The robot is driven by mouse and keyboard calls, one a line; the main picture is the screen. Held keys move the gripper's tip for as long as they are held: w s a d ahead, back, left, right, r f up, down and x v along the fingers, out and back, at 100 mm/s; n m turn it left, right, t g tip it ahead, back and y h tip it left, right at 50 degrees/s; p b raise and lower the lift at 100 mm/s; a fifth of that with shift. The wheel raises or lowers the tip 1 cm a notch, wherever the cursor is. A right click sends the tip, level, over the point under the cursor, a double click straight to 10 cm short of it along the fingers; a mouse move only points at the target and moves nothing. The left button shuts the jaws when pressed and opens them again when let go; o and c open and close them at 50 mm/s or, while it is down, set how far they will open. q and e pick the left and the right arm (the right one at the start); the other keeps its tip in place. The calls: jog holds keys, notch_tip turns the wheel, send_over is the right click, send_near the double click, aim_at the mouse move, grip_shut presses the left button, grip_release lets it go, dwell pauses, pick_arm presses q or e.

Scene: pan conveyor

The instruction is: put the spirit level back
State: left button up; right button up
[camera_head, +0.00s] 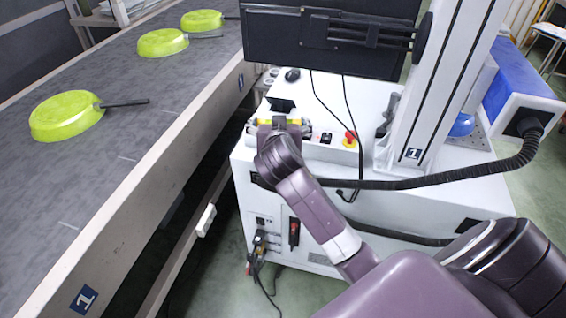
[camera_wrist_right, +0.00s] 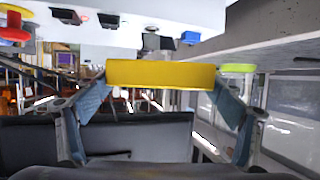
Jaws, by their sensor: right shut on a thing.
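The spirit level is a yellow bar (camera_wrist_right: 160,74) across the middle of the right wrist view, between the two fingers. My right gripper (camera_wrist_right: 160,88) is shut on it. In the head view my right arm reaches in from the lower right to the white machine, and a small yellow part of the level (camera_head: 294,121) shows past the wrist. Most of the level is hidden there by the gripper. I cannot tell in the head view whether the level touches the machine top. My left gripper is not in view.
The white machine (camera_head: 385,225) carries a red emergency button (camera_head: 350,139), a dark monitor (camera_head: 325,42) and a column with a black hose (camera_head: 410,183). On the left, a grey conveyor (camera_head: 105,150) bears three green pans, the nearest (camera_head: 66,115) at left. A blue-and-white box (camera_head: 520,90) stands at right.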

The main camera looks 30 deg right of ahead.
jog(key=r+m+h, duration=0.1)
jog(key=r, duration=0.1)
jog(key=r+m+g, duration=0.1)
jog(key=d+r+g+h, duration=0.1)
jog(key=r, duration=0.1)
jog(key=shift+w+r+m+h, duration=0.15)
jog(key=shift+r+m+h, duration=0.15)
jog(key=shift+r+m, duration=0.1)
jog(key=shift+r, duration=0.3)
jog(key=shift+m+g, duration=0.3)
notch_tip(320, 180, down, 15)
jog(key=shift+d, duration=0.15)
jog(key=shift+f, duration=2.4)
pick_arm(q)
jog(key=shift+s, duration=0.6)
pick_arm(e)
jog(key=o, duration=1.2)
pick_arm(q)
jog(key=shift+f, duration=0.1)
